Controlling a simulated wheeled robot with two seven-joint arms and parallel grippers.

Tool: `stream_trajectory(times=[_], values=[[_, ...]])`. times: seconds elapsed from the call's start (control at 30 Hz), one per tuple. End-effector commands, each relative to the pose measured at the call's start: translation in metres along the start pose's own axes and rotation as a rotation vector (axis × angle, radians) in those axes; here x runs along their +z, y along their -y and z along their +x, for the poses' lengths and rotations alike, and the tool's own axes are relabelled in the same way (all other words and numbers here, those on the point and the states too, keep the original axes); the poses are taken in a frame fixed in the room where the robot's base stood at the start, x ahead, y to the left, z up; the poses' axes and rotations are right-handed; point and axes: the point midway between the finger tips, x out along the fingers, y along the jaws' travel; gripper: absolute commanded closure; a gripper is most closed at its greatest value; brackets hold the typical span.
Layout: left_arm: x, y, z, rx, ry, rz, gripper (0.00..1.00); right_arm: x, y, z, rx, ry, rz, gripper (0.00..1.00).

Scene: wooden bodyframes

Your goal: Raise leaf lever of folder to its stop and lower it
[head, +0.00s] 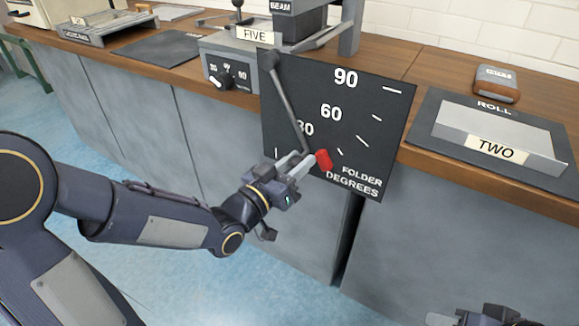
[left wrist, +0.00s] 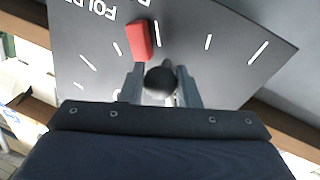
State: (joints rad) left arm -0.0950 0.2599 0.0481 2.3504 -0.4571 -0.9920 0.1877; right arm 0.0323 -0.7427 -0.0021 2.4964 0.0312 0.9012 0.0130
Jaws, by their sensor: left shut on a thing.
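The leaf lever (head: 289,100) is a thin grey rod on the dark folder dial plate (head: 376,95), running down and slightly right from a pivot at its upper left. My left gripper (head: 305,160) is at its lower end. In the left wrist view the lever's dark round knob (left wrist: 160,82) sits between the fingers of my left gripper (left wrist: 162,88), which is shut on it. A red stop block (head: 323,160) is on the plate just right of the fingertips; it also shows in the left wrist view (left wrist: 139,40). My right gripper (head: 480,318) is partly cut off at the bottom edge.
The plate hangs at the front of the wooden bench (head: 430,160). A box with a dial knob (head: 222,78) and a "FIVE" label stands left of it. A roll tray marked "TWO" (head: 500,140) is on the right. The blue floor in front is clear.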

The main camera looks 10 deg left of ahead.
Motion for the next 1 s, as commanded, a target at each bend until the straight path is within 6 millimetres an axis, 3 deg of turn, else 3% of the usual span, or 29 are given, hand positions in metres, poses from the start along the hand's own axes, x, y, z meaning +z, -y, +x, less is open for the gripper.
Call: stream_trajectory(times=[0.6,0.63,0.7,0.77,1.0], values=[[-0.0029,-0.0077,0.0014,0.005,-0.006,-0.046,1.00,0.0009,-0.0008,0.0017,0.000,0.000,0.000,0.64],[-0.0029,-0.0076,0.0014,0.005,-0.006,-0.046,0.67,0.0009,-0.0008,0.0017,0.000,0.000,0.000,0.64],[-0.0030,-0.0073,0.0014,0.004,-0.007,-0.046,0.57,0.0009,-0.0008,0.0017,0.000,0.000,0.000,0.64],[-0.0030,-0.0070,0.0014,0.003,-0.007,-0.046,0.51,0.0009,-0.0008,0.0017,0.000,0.000,0.000,0.64],[-0.0033,-0.0059,0.0011,0.001,-0.008,-0.046,0.51,0.0009,-0.0008,0.0017,0.000,0.000,0.000,0.64]])
